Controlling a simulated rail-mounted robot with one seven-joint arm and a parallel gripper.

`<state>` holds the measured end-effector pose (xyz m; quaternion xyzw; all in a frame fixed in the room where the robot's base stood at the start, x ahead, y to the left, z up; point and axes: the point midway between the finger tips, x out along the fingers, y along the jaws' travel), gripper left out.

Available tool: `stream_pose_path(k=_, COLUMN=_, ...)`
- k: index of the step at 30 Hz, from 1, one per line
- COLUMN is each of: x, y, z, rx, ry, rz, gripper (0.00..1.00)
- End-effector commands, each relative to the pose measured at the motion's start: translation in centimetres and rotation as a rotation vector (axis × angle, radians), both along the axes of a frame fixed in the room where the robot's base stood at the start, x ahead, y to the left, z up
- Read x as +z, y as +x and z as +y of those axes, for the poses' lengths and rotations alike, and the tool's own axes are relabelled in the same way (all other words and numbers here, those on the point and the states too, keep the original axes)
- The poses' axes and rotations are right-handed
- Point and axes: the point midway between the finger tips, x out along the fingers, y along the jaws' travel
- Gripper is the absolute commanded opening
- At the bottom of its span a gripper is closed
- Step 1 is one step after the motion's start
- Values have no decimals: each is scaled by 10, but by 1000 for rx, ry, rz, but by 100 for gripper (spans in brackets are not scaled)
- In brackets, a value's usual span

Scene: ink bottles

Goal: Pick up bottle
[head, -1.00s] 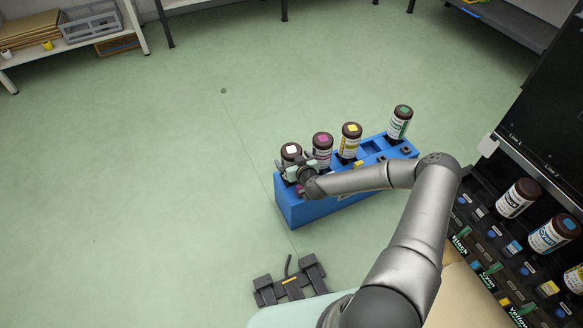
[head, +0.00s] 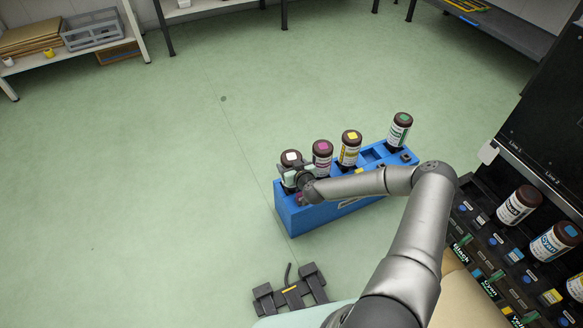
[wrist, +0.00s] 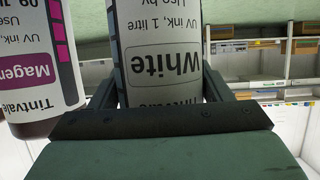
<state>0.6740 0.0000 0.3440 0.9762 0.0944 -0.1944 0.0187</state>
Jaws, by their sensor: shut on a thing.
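A white-ink bottle with a dark cap and a white square on top (head: 291,156) stands at the left end of the blue crate (head: 315,215). My gripper (head: 290,178) is around it at the left end of the crate. In the wrist view the bottle's label (wrist: 162,65) reads "White", upside down, and the bottle sits between the two fingers (wrist: 160,95). The gripper is shut on this bottle. Its lower part is hidden by my gripper and the crate. A magenta bottle (head: 322,152) stands just to its right; it also shows at the left of the wrist view (wrist: 40,70).
A yellow bottle (head: 349,149) and a green-marked bottle (head: 400,131) stand farther right in the crate. A dark rack with several bottles (head: 519,206) is at the right. A dark bracket-like object (head: 290,290) lies in front. The floor at left is clear.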

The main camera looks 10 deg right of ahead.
Motion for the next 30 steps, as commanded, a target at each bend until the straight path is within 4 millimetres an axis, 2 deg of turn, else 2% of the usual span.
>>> stream_pose_path(k=15, x=81, y=1, z=0, rx=2, ry=-3, rz=-5, gripper=34)
stream_pose_path(k=25, x=100, y=-3, z=4, rx=3, ry=-4, rz=-4, gripper=34)
stream_pose_path(k=30, x=123, y=-22, z=16, rx=1, ry=-9, rz=-7, gripper=34)
